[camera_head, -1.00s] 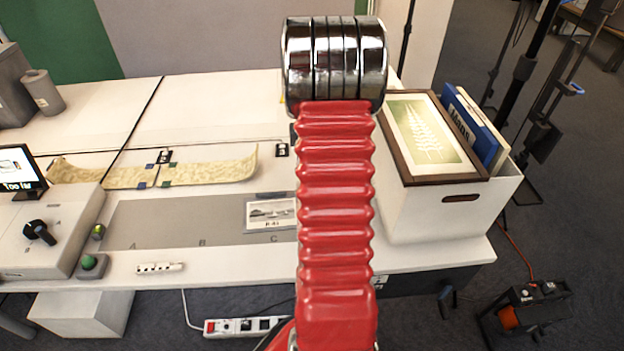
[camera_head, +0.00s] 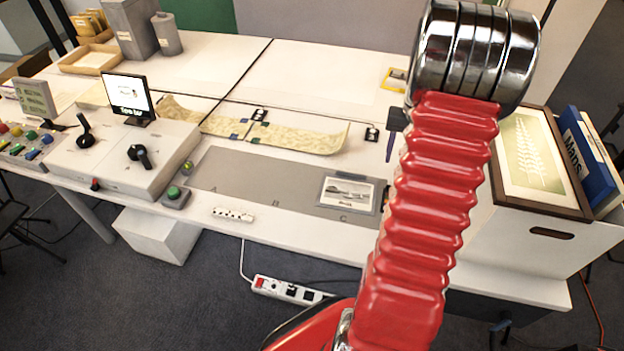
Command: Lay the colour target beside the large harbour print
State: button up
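A grey harbour print (camera_head: 347,193) with a pale border lies on the grey mat (camera_head: 215,172) near the letter C. I see no second print to compare its size with. I cannot clearly make out the colour target; a small yellow-edged item (camera_head: 393,79) lies on the white table at the back, partly hidden by my arm. My red arm rises in front of the table's right part. A dark piece at its left edge, perhaps my gripper (camera_head: 392,135), shows above the table behind the print. Its fingers are mostly hidden, so I cannot tell its opening.
A white box (camera_head: 540,250) with a framed fern picture (camera_head: 531,155) and blue folder (camera_head: 585,160) stands right. A patterned strip (camera_head: 270,133) lies behind the mat. A control console (camera_head: 125,155) and small screen (camera_head: 128,97) stand left. The mat's left part is bare.

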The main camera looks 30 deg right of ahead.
jog(key=w+a+r+n+t+h, duration=0.1)
jog(key=w+a+r+n, duration=0.1)
jog(key=a+r, duration=0.7)
jog(key=w+a+r+n+t, duration=0.15)
jog(key=a+r, duration=0.35)
jog(key=a, duration=0.9)
jog(key=s+a+r+n+t, duration=0.1)
jog(key=s+a+n, duration=0.1)
jog(key=a, duration=0.4)
jog(key=s+a+r+n+t, duration=0.1)
jog(key=s+a+r+n, duration=0.1)
jog(key=s+a, duration=0.3)
jog(key=s+a+r+n+t+y, duration=0.1)
jog(key=s+a+n, duration=0.1)
jog(key=a, duration=0.7)
jog(key=shift+s+r, duration=0.3)
jog(key=shift+s, duration=0.55)
